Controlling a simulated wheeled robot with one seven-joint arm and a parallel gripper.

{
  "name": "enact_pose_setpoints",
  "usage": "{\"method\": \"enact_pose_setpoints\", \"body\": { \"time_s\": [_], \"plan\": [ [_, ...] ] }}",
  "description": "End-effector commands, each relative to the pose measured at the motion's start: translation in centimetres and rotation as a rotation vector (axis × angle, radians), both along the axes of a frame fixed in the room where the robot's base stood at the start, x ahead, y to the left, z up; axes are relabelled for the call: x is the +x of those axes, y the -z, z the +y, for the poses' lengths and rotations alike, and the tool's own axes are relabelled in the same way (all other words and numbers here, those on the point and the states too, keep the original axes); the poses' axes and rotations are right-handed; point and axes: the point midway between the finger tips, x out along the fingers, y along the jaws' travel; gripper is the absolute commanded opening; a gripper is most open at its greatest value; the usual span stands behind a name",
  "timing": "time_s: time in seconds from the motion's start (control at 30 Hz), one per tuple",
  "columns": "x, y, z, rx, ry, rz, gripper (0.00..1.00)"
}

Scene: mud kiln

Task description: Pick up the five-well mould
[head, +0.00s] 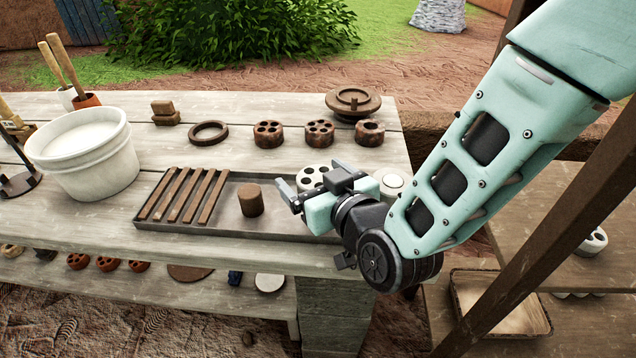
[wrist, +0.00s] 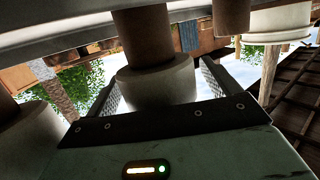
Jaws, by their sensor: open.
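A grey tray (head: 215,228) holds dark bars (head: 183,195) and a brown cylinder (head: 251,199). Brown moulds (head: 268,134) (head: 319,133) and a ring (head: 209,133) lie behind. A white disc (head: 392,181) is right of my gripper. A white bucket (head: 84,155) stands left.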

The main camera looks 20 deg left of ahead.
Motion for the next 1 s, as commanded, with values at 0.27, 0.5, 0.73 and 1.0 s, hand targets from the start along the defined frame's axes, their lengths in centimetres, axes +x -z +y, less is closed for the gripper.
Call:
{"method": "enact_pose_setpoints", "body": {
  "time_s": [0.27,0.5,0.73,1.0],
  "plan": [
    [0.5,0.1,0.5,0.0,0.0,-0.001,0.89],
    [0.4,0.1,0.5,0.001,0.0,-0.001,0.36],
    [0.4,0.1,0.5,0.001,0.0,-0.001,0.34],
    [0.5,-1.5,0.5,0.004,0.001,-0.004,0.34]
  ]
}}
